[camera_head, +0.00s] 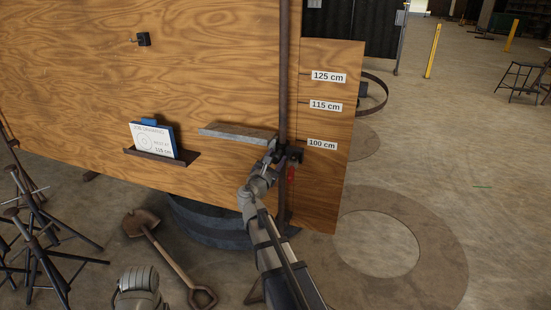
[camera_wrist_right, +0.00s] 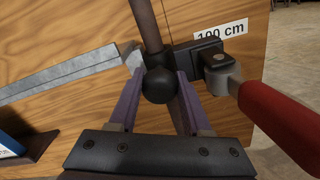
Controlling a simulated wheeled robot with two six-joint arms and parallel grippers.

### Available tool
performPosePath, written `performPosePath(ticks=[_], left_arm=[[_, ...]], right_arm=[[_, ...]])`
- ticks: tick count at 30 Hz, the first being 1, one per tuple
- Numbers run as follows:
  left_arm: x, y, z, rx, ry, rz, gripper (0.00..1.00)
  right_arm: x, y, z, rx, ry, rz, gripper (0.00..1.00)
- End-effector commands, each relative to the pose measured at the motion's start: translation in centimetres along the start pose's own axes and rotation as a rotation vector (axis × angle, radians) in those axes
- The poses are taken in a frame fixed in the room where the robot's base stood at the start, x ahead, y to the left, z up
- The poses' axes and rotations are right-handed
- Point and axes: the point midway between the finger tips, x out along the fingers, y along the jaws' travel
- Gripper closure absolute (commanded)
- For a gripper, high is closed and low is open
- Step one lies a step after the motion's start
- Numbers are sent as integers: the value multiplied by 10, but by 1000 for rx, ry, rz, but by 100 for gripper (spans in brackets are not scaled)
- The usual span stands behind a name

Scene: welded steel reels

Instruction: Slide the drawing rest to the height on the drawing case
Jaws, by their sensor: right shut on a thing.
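The drawing rest (camera_head: 238,132) is a grey metal bar on a black clamp beside the dark vertical post (camera_head: 284,70). Its clamp is level with the 100 cm label (camera_head: 322,144). My right gripper (camera_head: 275,150) is shut on the rest's round black knob (camera_wrist_right: 160,85), with a finger on each side. A red lever handle (camera_wrist_right: 282,125) is right of the clamp and hangs down in the head view. The drawing case (camera_head: 165,156) holds a white card (camera_head: 153,140) that seems to read "rest at 115 cm" in small print. My left gripper's fingers are not visible.
Labels for 115 cm (camera_head: 325,107) and 125 cm (camera_head: 328,77) sit higher on the plywood board (camera_head: 220,60). The post above the clamp looks clear. A shovel (camera_head: 165,250) and dark stands (camera_head: 40,235) are on the floor at lower left.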

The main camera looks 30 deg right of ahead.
Motion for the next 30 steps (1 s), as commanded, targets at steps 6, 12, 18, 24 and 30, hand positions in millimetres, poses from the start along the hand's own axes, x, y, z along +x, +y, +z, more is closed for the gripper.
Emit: performPosePath(ticks=[6, 12, 18, 24, 30], left_arm=[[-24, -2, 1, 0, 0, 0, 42], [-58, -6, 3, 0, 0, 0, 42], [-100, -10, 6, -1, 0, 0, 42], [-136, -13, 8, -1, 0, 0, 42], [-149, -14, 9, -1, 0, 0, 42]], right_arm=[[1, 10, 23, -3, -4, 2, 100], [1, 24, 55, -5, -5, 2, 100], [1, 40, 94, -6, -6, 3, 100], [1, 54, 127, -7, -6, 3, 100], [2, 59, 139, -7, -6, 3, 100]])
